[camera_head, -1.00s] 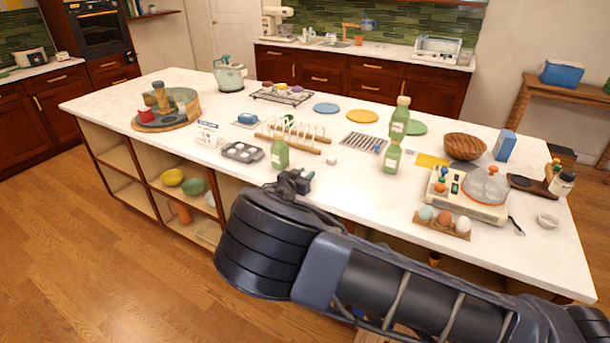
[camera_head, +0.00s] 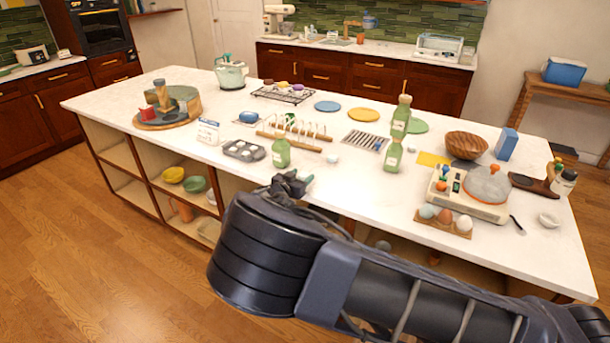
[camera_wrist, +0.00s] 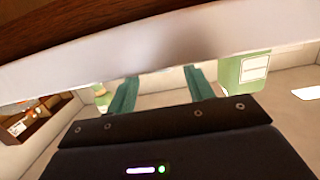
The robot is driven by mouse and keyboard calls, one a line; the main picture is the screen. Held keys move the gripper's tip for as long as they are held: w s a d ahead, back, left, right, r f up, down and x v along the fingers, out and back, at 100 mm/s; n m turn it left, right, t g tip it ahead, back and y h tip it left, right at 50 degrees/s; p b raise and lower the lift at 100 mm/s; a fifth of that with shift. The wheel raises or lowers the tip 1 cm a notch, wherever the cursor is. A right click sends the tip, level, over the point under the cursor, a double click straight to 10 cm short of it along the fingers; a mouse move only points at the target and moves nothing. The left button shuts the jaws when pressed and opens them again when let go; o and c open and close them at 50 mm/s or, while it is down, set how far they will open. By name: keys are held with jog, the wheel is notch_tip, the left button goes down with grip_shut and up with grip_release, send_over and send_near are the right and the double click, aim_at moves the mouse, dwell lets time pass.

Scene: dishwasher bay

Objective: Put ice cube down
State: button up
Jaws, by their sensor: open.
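My gripper (camera_head: 305,181) is at the front edge of the white island counter, in front of the green bottle with a white label (camera_head: 281,152). In the wrist view its two teal fingers (camera_wrist: 162,76) are spread apart, with nothing visible held between them. A small pale block (camera_head: 332,158) lies on the counter right of that bottle, beyond my gripper; it may be the ice cube, but it is too small to be sure. In the wrist view a labelled green bottle (camera_wrist: 245,72) shows beyond the right finger.
An egg holder (camera_head: 443,222) and a cooker (camera_head: 470,195) are further right. The counter right of my gripper is mostly clear.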

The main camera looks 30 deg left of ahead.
jog(key=s+r, duration=0.1)
jog(key=s, duration=0.5)
jog(key=shift+s, duration=0.2)
jog(key=shift+r, duration=0.1)
